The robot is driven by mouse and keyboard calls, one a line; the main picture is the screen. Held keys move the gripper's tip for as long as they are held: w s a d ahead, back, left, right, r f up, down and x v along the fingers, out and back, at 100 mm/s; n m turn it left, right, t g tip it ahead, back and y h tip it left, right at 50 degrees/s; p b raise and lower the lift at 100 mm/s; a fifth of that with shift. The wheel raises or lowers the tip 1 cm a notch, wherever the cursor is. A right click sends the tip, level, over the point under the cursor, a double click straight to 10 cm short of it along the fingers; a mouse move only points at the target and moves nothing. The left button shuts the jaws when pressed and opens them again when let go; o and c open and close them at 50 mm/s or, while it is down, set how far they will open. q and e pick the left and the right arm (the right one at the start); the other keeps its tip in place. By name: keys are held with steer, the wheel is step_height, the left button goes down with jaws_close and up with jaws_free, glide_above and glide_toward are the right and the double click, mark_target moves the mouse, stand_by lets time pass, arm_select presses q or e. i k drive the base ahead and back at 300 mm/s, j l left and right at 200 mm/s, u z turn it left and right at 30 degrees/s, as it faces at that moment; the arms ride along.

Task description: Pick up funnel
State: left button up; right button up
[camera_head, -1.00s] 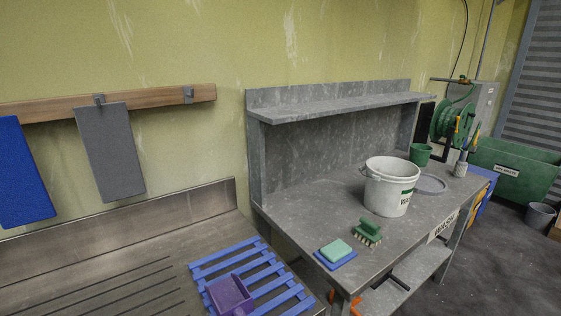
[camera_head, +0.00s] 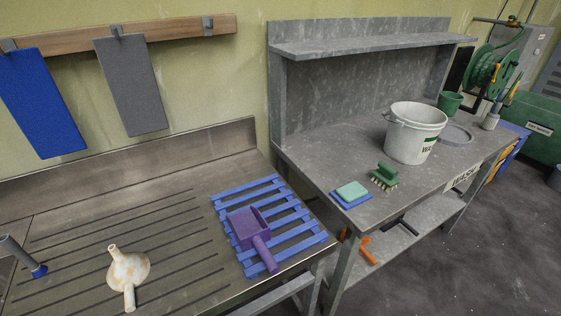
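A cream-coloured funnel (camera_head: 127,270) with brownish stains lies on the grooved metal drainboard (camera_head: 190,228) at the lower left. It has a round body with one narrow tube toward the back and another toward the front. Nothing covers it.
A blue slatted rack (camera_head: 292,214) holds a purple scoop (camera_head: 247,228) right of the funnel. A grey tube with a blue end (camera_head: 20,257) is at the far left. The grey bench at right carries a white bucket (camera_head: 414,136), green brush (camera_head: 385,176) and sponge (camera_head: 351,190).

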mark_target(127, 270)
steer(key=u, duration=1.55)
steer(key=i+j+z, duration=0.1)
steer(key=j+z, duration=0.85)
steer(key=l, duration=0.1)
